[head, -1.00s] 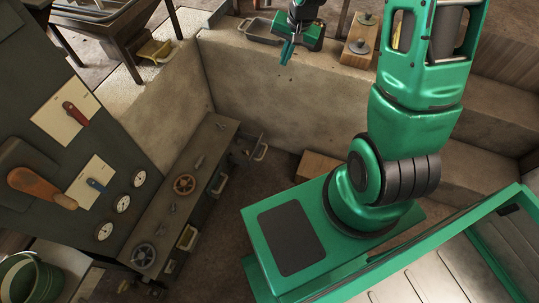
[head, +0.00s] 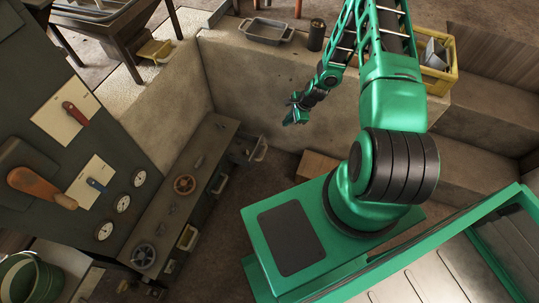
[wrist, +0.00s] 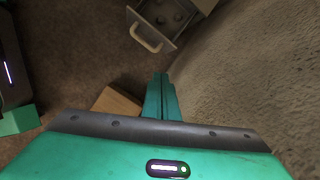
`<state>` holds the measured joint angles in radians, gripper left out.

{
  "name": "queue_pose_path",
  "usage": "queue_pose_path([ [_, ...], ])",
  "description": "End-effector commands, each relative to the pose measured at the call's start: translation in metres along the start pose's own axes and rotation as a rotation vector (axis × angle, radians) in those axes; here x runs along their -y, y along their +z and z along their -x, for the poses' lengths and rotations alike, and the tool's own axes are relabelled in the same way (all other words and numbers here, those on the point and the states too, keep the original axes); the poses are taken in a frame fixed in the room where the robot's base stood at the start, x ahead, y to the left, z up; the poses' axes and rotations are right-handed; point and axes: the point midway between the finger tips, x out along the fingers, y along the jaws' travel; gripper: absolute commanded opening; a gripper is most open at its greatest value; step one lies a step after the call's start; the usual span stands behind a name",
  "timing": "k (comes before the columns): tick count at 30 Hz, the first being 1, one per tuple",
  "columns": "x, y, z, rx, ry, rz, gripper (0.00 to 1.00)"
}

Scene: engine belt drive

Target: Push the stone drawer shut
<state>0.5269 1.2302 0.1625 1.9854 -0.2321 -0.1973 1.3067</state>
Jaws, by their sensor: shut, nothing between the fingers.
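A grey drawer (head: 257,153) stands pulled out at the far end of the bench front in the head view. No label shows, so I cannot confirm that it is the stone drawer. In the wrist view the open drawer (wrist: 168,24) has a pale bar handle (wrist: 146,38) and dark round shapes inside. My gripper (head: 293,118) is shut and empty, to the right of the drawer in the head view. In the wrist view its fingers (wrist: 160,82) point toward the drawer, with a gap between them and it.
A stone wall (head: 250,90) rises beside the drawer and my gripper. The bench (head: 190,180) carries valve wheels, with more handles (head: 188,237) along its front. A brown box (head: 317,166) lies on the floor near my base. The floor before the drawers is open.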

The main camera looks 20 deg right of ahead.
Motion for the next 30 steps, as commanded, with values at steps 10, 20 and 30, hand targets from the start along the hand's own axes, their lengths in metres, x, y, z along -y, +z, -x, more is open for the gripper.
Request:
queue_pose_path([
  [10, -0.076, -0.031, -0.1, 0.054, -0.01, -0.416, 0.0],
  [20, -0.097, -0.035, -0.129, 0.067, -0.016, -0.536, 0.0],
  [30, -0.096, -0.031, -0.183, 0.066, -0.016, -0.531, 0.0],
])
